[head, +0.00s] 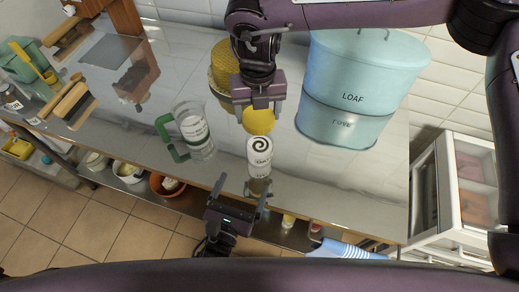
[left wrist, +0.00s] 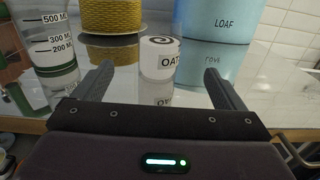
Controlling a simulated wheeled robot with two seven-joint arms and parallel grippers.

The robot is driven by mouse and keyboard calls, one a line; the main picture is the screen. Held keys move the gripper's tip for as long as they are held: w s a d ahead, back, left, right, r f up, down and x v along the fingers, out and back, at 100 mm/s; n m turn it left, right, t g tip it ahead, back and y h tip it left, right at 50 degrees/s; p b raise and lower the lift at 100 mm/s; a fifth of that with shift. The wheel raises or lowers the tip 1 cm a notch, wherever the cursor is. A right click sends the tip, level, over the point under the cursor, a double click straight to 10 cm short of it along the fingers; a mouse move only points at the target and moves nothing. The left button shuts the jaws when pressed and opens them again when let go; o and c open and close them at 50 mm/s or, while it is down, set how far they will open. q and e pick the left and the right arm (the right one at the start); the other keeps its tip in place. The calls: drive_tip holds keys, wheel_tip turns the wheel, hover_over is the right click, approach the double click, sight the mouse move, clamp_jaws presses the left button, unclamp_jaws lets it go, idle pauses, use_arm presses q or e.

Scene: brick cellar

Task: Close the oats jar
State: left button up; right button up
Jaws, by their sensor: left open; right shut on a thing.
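The oats jar (head: 260,160) is a small white cylinder with a dark spiral on its top face. It stands upright on the shiny counter, and its label shows in the left wrist view (left wrist: 161,64). My left gripper (head: 241,187) is open, low at the counter's front edge; in the left wrist view the jar stands ahead, between the lines of its fingers (left wrist: 157,78). My right gripper (head: 260,103) points down from above, shut on a round yellow thing (head: 258,121), which looks like a lid. That thing is just behind and above the jar; its underside is hidden.
A blue LOAF bin (head: 350,119) stands to the right, and a yellow woven container (head: 221,76) behind. A clear measuring jug (head: 197,133) with a green handle stands to the left. The counter's front strip is clear. A white drawer unit (head: 450,165) is at the right.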

sight(255, 157)
use_arm(q)
drive_tip(key=shift+w+d, duration=0.15)
drive_tip(key=shift+w, duration=0.3)
use_arm(e)
drive_tip(key=shift+w+f, duration=0.1)
drive_tip(key=shift+w, duration=0.1)
use_arm(q)
drive_tip(key=x, duration=1.1)
drive_tip(key=shift+w+d, duration=0.15)
drive_tip(key=shift+w, duration=0.15)
use_arm(e)
drive_tip(key=shift+w+d, duration=0.15)
use_arm(q)
drive_tip(key=c, duration=1.5)
drive_tip(key=shift+o, duration=0.2)
use_arm(e)
drive_tip(key=shift+f, duration=2.55)
drive_tip(key=shift+f, duration=0.9)
drive_tip(key=shift+f, duration=0.5)
